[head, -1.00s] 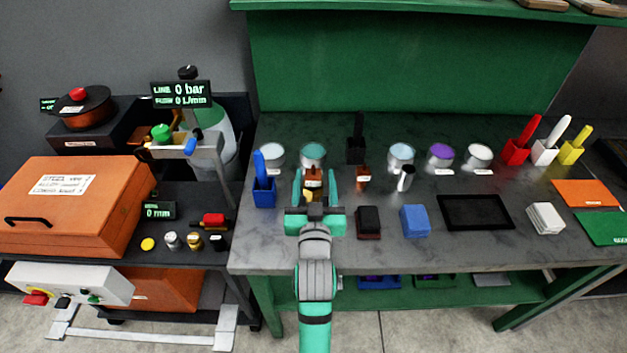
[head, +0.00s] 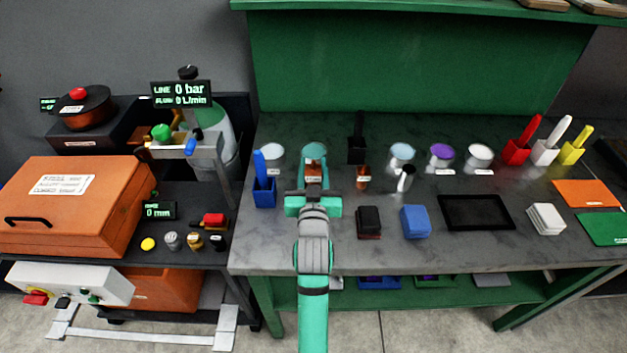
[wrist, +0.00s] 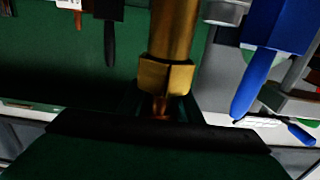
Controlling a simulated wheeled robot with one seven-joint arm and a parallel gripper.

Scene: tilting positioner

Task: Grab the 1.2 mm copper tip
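My teal gripper (head: 313,200) is low over the left part of the bench. It is just in front of a copper-brown labelled piece (head: 313,172); its label is too small to read. A second copper-brown labelled piece (head: 362,178) stands to the right. In the wrist view, a brass cylinder with a hex collar (wrist: 165,75) fills the middle, very close to the camera. A thin copper end (wrist: 162,105) shows at the collar, between dark teal parts of my gripper. My fingertips are hidden in the head view. I cannot tell whether they grip anything.
A blue cup with a blue handle (head: 264,190) stands close on the left. A round tin (head: 314,152) is behind the gripper. A dark block (head: 368,222), a blue block (head: 415,221) and a black tray (head: 475,212) lie to the right.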

